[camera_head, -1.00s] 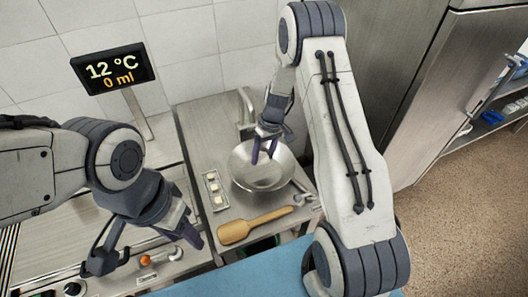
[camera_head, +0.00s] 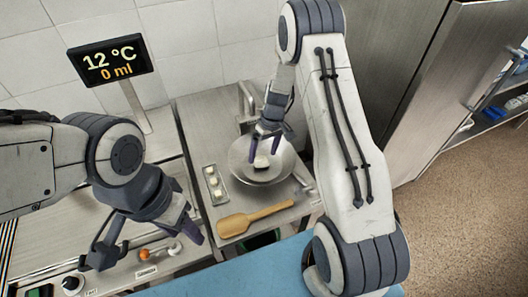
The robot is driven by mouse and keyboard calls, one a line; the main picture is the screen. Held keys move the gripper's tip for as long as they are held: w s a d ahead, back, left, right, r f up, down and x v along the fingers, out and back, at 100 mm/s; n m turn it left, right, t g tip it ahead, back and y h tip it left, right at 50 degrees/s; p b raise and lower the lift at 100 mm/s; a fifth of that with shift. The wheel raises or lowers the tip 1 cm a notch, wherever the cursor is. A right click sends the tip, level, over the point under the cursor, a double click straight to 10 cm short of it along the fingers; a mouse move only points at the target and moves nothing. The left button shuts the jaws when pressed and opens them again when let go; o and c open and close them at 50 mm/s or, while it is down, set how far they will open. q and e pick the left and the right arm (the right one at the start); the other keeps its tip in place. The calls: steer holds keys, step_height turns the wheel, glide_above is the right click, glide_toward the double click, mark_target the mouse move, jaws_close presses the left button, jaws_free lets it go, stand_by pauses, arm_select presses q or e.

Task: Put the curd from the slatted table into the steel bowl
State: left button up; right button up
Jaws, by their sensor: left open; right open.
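The steel bowl (camera_head: 240,172) stands on the steel counter in the middle of the view. My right gripper (camera_head: 264,149) points down over it, fingers apart. A white piece of curd (camera_head: 262,161) shows just below these fingertips, against the inside of the bowl. I cannot tell whether it rests on the bowl or is still falling. My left gripper (camera_head: 148,243) is open and empty at the lower left, above the front control panel. I cannot make out a slatted table.
A small tray (camera_head: 219,203) with white pieces lies left of the bowl. A wooden paddle (camera_head: 240,222) lies in front. A display on a post (camera_head: 110,66) stands at the back left. A tap (camera_head: 246,100) rises behind the bowl.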

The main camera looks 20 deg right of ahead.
mark_target(263, 158)
steer(key=a+p+v, duration=0.1)
steer(key=p+v, duration=0.3)
steer(key=v, duration=0.2)
steer(key=shift+s+a+r, duration=0.2)
steer(key=shift+r, duration=0.4)
